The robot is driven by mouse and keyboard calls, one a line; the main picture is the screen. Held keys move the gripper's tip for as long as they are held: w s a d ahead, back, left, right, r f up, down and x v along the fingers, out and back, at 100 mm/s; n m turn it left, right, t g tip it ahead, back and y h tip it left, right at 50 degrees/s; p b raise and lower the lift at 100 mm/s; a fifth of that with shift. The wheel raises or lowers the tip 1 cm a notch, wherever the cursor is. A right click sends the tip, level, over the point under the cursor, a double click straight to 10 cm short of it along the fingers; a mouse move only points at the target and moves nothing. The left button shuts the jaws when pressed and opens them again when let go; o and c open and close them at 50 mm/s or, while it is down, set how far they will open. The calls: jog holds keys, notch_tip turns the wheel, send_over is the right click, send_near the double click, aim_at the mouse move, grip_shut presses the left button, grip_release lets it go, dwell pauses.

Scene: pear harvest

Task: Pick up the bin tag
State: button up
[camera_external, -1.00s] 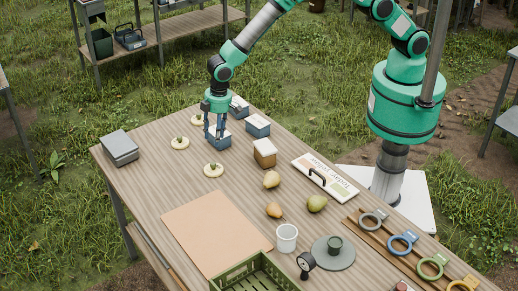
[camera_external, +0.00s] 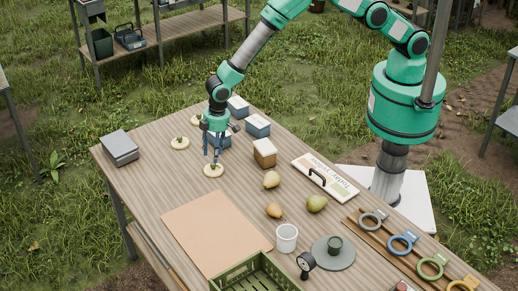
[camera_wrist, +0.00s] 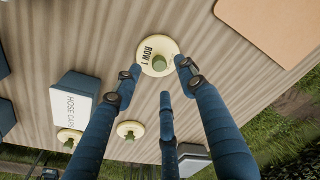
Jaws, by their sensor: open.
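A round cream tag (camera_external: 213,171) with a green knob lies flat on the table below my gripper (camera_external: 212,154). In the wrist view the tag (camera_wrist: 158,46) reads "ROW 1", and its knob shows between my spread fingers (camera_wrist: 160,75). My gripper points down, open and empty, with its fingertips close above the tag; I cannot tell whether they touch it. Two similar round tags lie farther back, one (camera_external: 180,143) to the left and one (camera_external: 197,119) near the far edge, partly hidden by my gripper.
Blue boxes (camera_external: 257,126) stand just behind and right of my gripper; one label reads "HOSE CAPS" (camera_wrist: 77,104). A grey case (camera_external: 119,149) is at the left edge. A tan mat (camera_external: 215,236), pears (camera_external: 273,210), a white cup (camera_external: 287,238) and a green crate (camera_external: 246,277) lie nearer.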

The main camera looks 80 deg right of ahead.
aim_at(213, 167)
jog(key=shift+f, duration=0.3)
jog(key=shift+w+f, duration=0.15)
jog(key=shift+f, duration=1.1)
jog(key=shift+w+f, duration=0.1)
jog(key=shift+f, duration=1.15)
jog(key=shift+a, duration=0.1)
grip_shut()
